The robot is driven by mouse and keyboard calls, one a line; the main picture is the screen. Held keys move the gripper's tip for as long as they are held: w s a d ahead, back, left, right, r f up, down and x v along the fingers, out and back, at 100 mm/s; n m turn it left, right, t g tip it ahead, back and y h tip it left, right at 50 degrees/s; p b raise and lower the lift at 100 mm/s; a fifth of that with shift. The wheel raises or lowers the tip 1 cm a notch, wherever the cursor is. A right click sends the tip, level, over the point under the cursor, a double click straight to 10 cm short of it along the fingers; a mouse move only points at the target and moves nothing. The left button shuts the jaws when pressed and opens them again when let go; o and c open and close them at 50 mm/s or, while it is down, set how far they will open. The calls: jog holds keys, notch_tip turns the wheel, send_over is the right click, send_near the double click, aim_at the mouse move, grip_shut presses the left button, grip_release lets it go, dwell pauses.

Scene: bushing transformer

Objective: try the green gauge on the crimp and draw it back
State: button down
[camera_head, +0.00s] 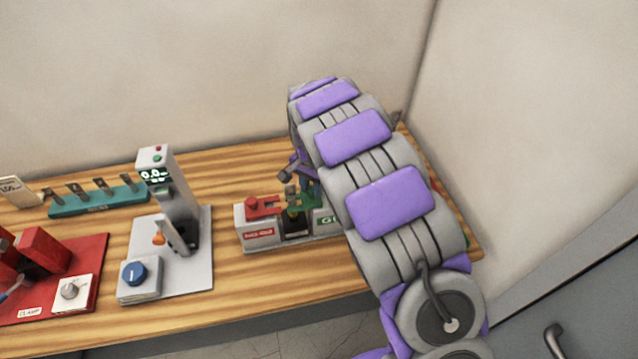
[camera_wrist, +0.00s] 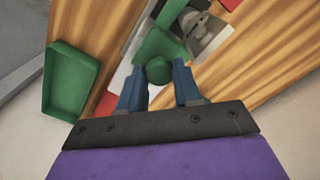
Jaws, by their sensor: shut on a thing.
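My gripper (camera_wrist: 158,88) is shut on the green gauge, its two blue fingers on either side of the gauge's round green knob (camera_wrist: 158,71). The gauge's flat green plate (camera_wrist: 160,45) reaches forward from the knob in the wrist view. In the head view the green gauge (camera_head: 304,200) shows over the right part of a grey block, beside my arm. A dark recess (camera_head: 295,223) lies in the middle of the block, just under the gauge. I cannot make out the crimp clearly, nor whether the gauge touches it. My arm hides the block's right end.
The red gauge (camera_head: 263,205) sits on the block's left part, above a red label. A grey tester (camera_head: 180,215) with a display stands left of it. A teal rack (camera_head: 100,201) and red fixture (camera_head: 45,255) are further left. A green tray (camera_wrist: 72,82) lies left in the wrist view.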

aim_at(311, 188)
jog(key=c, duration=0.8)
grip_release()
jog(key=shift+w+d, duration=0.1)
jog(key=r, duration=1.7)
jog(key=shift+a+r, duration=0.2)
